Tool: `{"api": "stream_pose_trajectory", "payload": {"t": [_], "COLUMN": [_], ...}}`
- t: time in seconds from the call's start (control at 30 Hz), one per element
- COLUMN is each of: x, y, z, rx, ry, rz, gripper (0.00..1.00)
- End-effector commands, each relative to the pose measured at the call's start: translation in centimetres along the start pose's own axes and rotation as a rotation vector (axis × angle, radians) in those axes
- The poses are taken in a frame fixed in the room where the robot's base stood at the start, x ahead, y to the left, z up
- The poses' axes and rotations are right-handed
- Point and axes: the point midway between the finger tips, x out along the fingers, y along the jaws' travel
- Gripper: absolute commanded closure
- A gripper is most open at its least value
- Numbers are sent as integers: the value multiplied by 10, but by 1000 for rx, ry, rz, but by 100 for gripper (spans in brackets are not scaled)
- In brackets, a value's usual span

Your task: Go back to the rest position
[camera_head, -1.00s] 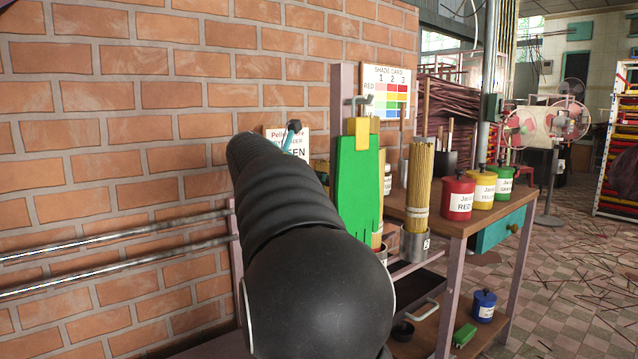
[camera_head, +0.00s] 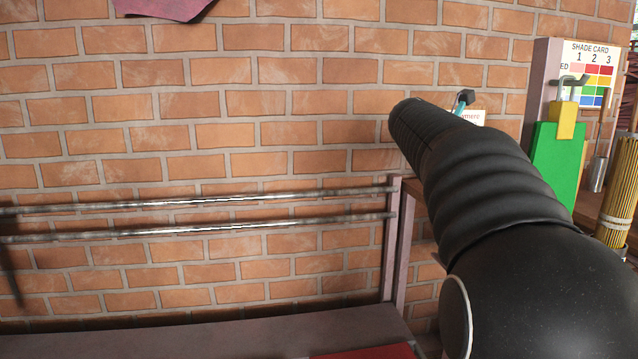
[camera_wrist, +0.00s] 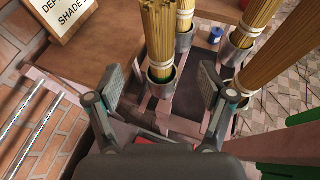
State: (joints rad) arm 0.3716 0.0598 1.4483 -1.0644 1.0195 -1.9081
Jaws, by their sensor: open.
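My gripper (camera_wrist: 162,85) is open, its two dark fingers apart in the wrist view. Nothing is held between them. Beyond the fingertips, a bundle of yellow sticks (camera_wrist: 160,38) stands in a metal cup (camera_wrist: 161,82). In the head view my black arm reaches up and away from the lower right. It hides most of the gripper; only a small dark and teal tip (camera_head: 463,100) shows past it, in front of the brick wall.
Several more stick bundles (camera_wrist: 254,20) stand in cups in the wrist view. A green board (camera_head: 556,160) and a shade card (camera_head: 592,72) are at right in the head view. Two metal rails (camera_head: 200,228) run along the brick wall (camera_head: 250,120), above a grey surface (camera_head: 200,335).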

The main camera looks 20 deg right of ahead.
Motion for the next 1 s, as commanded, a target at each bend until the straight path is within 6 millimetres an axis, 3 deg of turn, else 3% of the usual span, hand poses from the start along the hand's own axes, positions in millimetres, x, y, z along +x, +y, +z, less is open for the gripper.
{"api": "stream_pose_trajectory", "payload": {"t": [0.17,0.3,0.47,0.57,0.77,1.0], "x": [0,1,10,2,-51,-154], "y": [0,4,10,6,-11,-54], "z": [0,-9,-72,-114,-198,-296], "rx": [70,301,650,881,1341,1798], "ry": [0,32,188,297,527,786], "rz": [1,13,-19,-69,-233,-556], "gripper": [19,19,19,19,19,19]}}
